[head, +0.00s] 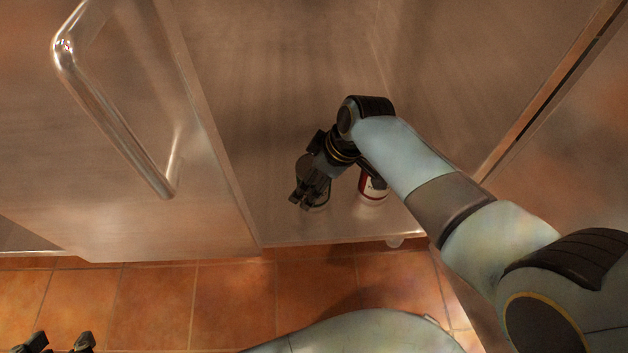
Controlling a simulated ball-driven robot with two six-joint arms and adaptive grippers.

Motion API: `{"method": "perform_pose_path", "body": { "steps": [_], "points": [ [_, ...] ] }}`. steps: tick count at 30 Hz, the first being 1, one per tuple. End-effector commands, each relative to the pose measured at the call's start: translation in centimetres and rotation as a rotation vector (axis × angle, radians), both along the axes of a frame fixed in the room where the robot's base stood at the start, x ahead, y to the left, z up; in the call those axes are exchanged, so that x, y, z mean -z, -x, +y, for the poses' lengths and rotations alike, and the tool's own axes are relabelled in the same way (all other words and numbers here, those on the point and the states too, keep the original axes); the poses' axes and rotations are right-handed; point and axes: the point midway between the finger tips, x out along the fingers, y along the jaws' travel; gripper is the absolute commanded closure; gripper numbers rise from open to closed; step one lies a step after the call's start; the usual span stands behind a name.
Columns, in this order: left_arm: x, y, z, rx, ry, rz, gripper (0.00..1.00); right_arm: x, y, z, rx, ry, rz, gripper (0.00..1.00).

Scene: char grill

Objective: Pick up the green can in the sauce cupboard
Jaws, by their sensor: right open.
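My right gripper (308,197) is open inside the sauce cupboard (285,225), low over its floor and near the front edge. A can (323,203) stands under and partly behind its fingers; only bits of its rim and side show, so I cannot tell its colour surely or whether the fingers touch it. A red and white can (373,187) stands just to the right, partly covered by my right wrist. My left gripper (62,342) shows only at the bottom left corner, its two fingers apart, outside the cupboard.
A metal door with a bar handle (120,120) stands at the left of the opening. The cupboard's right wall and frame (550,95) are beside my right arm. The cupboard floor left of the cans looks clear. Orange tiles (155,305) lie in front.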

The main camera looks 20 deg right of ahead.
Motion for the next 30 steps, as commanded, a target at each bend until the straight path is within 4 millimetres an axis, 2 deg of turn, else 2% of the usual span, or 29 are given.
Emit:
{"method": "perform_pose_path", "body": {
  "steps": [3, 20, 30],
  "points": [
    [-0.04, -0.01, 0.0, 0.0, 0.0, 0.001, 0.6, -0.05, -0.03, 0.0, 0.0, -0.001, -0.001, 0.05],
    [-0.06, -0.03, 0.0, 0.0, 0.0, 0.001, 0.6, -0.06, -0.03, -0.01, 0.0, 0.0, -0.001, 0.78],
    [-0.07, -0.04, -0.01, 0.0, 0.0, 0.001, 0.6, -0.12, -0.09, 0.01, 0.0, -0.001, -0.002, 0.8]
  ]
}}
